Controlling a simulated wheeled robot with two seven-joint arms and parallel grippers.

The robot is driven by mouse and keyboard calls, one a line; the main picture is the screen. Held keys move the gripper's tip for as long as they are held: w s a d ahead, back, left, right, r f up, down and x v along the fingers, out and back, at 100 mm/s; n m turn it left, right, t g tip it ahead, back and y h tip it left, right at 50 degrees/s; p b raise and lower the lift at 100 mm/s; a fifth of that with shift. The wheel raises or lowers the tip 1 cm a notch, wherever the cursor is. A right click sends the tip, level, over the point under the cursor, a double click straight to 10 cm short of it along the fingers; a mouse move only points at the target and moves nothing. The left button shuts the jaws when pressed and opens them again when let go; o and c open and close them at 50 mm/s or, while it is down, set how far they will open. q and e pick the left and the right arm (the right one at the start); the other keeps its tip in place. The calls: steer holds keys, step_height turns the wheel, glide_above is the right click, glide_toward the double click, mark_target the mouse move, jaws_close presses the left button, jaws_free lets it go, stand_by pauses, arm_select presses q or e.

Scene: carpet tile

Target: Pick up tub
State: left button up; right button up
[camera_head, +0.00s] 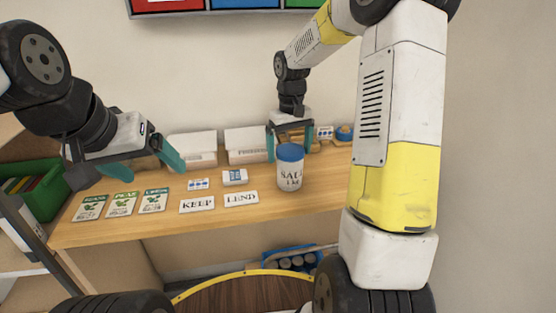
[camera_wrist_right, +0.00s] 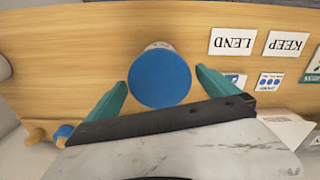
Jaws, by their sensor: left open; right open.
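The tub (camera_head: 290,172) is a white cylinder with a blue lid and black lettering that starts "SAL". It stands upright on the wooden table (camera_head: 330,186). In the right wrist view the tub's blue lid (camera_wrist_right: 160,79) lies between and just beyond the teal fingertips. My right gripper (camera_head: 291,152) is open behind the tub, its fingers on either side of it; contact cannot be told. It also shows in the right wrist view (camera_wrist_right: 162,88). My left gripper (camera_head: 128,166) is open and empty above the table's left part.
KEEP (camera_head: 197,204) and LEND (camera_head: 241,198) cards lie left of the tub. Green seed packets (camera_head: 122,203) lie at the left front. White boxes (camera_head: 195,148) stand at the back. A blue-topped item (camera_head: 344,132) sits at the back right. A green bin (camera_head: 38,190) is at the far left.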

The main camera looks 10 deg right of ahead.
mark_target(290, 166)
steer(key=f, duration=0.5)
steer(key=shift+s+f, duration=0.25)
steer(key=shift+f, duration=0.15)
steer(key=c, duration=2)
steer(key=shift+w, duration=0.1)
jaws_close()
steer(key=shift+r, duration=0.1)
steer(key=shift+r, duration=0.15)
